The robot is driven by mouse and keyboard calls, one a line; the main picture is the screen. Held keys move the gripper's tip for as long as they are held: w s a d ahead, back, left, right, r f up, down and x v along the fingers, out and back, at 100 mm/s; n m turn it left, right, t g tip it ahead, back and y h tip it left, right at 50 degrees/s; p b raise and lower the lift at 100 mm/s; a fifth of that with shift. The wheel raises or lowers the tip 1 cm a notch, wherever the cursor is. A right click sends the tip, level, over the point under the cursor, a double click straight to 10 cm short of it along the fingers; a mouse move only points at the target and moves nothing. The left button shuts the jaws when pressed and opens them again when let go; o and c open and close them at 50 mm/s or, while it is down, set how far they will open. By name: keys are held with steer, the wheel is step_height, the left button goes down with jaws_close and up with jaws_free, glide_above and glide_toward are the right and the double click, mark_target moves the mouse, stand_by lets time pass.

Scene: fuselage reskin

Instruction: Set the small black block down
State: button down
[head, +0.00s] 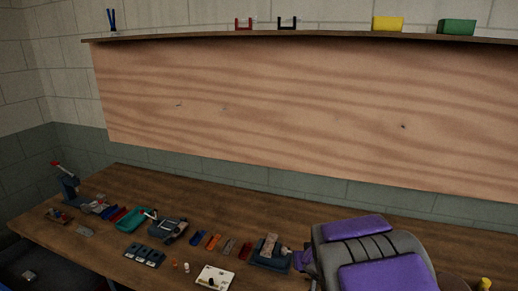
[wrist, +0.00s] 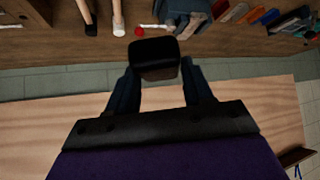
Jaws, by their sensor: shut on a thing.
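In the wrist view, my gripper (wrist: 159,74) is shut on the small black block (wrist: 156,50). The block sits between the two dark fingertips, with its dark top face showing and a brownish side below it. The wooden bench (wrist: 60,41) lies beyond it along the top of this view. I cannot tell the gap between block and bench, but no contact shows. In the head view, my purple and grey arm fills the lower right over the bench (head: 110,190). The block cannot be made out there.
Many small parts and tools line the bench, including a teal tray (head: 131,223), a grey vise-like tool (head: 168,231) and a white plate (head: 214,278). A shelf (head: 330,37) above the wooden board holds a yellow box (head: 387,23) and a green box (head: 457,27). Bare bench shows behind the parts.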

steer(key=shift+s+r+m, duration=0.2)
steer(key=shift+r+m, duration=0.1)
steer(key=shift+r, duration=0.35)
stand_by(0.3)
